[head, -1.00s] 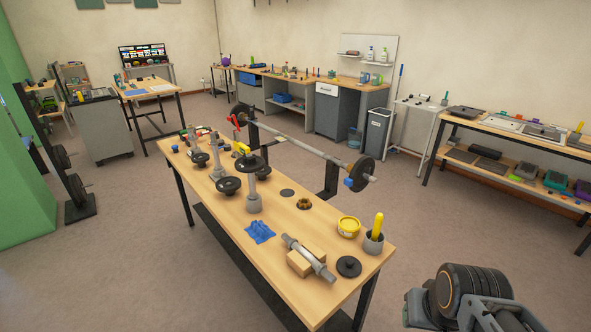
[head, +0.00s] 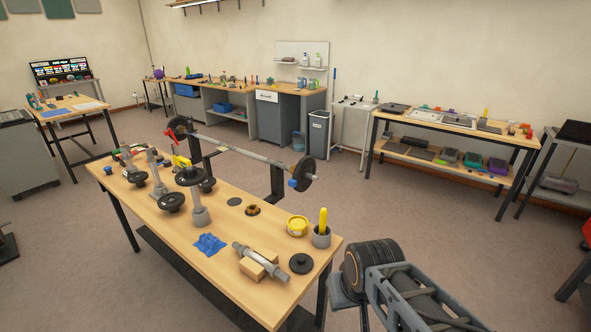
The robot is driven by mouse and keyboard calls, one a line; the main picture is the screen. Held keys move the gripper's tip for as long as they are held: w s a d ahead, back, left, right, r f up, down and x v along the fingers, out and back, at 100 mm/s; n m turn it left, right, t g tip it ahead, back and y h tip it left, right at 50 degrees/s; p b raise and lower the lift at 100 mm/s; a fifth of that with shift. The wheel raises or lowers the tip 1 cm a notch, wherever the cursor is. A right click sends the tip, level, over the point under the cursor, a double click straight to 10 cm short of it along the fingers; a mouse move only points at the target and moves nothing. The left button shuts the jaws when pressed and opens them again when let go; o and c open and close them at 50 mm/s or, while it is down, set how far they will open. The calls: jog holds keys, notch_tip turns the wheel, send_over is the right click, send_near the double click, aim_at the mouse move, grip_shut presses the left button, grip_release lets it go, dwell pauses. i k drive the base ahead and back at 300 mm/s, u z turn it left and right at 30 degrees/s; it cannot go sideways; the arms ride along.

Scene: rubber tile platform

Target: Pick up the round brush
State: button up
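A yellow-handled tool (head: 323,218), which may be the round brush, stands handle up in a grey cup (head: 321,239) at the right end of the wooden workbench (head: 205,282). Its lower end is hidden in the cup. A small brown round piece (head: 253,210) lies further left on the bench; I cannot tell whether it is a brush. My arm, with a black ribbed joint and grey link, shows at lower right, off the bench's right end. I make out no gripper fingers.
Near the cup are a yellow tub (head: 297,227), a black disc (head: 301,264), a grey bar on a wooden block (head: 260,262) and a blue cloth (head: 209,245). Floor (head: 440,225) is clear to the right.

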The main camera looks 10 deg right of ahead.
aim_at(323, 213)
jog(key=z, duration=1.55)
jog(key=i, duration=1.2)
jog(key=u, duration=2.85)
